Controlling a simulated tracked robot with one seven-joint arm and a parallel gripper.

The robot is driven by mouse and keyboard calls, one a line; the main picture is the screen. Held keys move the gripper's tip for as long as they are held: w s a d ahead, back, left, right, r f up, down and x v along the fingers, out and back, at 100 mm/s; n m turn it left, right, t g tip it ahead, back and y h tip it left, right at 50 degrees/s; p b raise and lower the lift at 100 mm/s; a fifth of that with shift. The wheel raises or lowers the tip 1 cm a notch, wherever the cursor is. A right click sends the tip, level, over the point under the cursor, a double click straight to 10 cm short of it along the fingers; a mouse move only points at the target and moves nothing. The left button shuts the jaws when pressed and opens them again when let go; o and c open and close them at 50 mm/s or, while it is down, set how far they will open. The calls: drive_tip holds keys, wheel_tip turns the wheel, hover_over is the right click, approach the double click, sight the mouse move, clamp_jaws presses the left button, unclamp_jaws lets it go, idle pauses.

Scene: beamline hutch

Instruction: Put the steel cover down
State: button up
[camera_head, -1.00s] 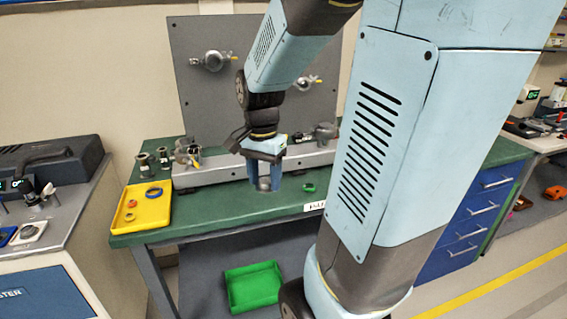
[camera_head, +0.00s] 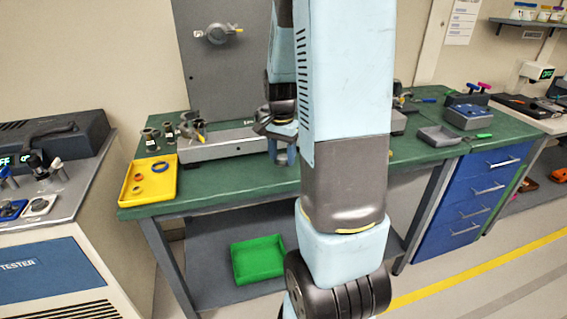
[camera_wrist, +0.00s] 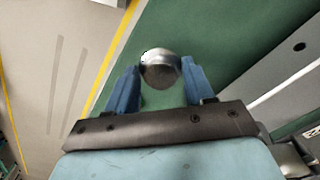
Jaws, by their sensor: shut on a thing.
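The steel cover (camera_wrist: 160,70) is a shiny rounded silver piece held between the two blue fingers of my gripper (camera_wrist: 161,68) in the wrist view. Green bench top (camera_wrist: 215,35) shows below and beyond it, close to the bench's front edge. In the head view my gripper (camera_head: 283,150) points down over the green bench (camera_head: 225,190), in front of the long grey rail. My own arm hides much of it there, and the cover is too small and covered to make out clearly. I cannot tell whether the cover touches the bench.
A yellow tray (camera_head: 127,192) with small rings sits at the bench's left end, near several small fittings (camera_head: 150,138). The grey rail (camera_head: 215,147) lies behind my gripper. A grey tray (camera_head: 438,137) stands at the right. A green bin (camera_head: 258,260) sits below the bench.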

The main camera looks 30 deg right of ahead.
sight(283, 156)
drive_tip(key=shift+w+d+f, duration=0.1)
drive_tip(key=shift+d+f, duration=0.05)
drive_tip(key=shift+f, duration=0.1)
drive_tip(key=shift+w+d+f, duration=0.1)
drive_tip(key=shift+f, duration=1.6)
drive_tip(key=shift+f, duration=0.15)
drive_tip(key=o, duration=1)
drive_tip(key=shift+o, duration=0.2)
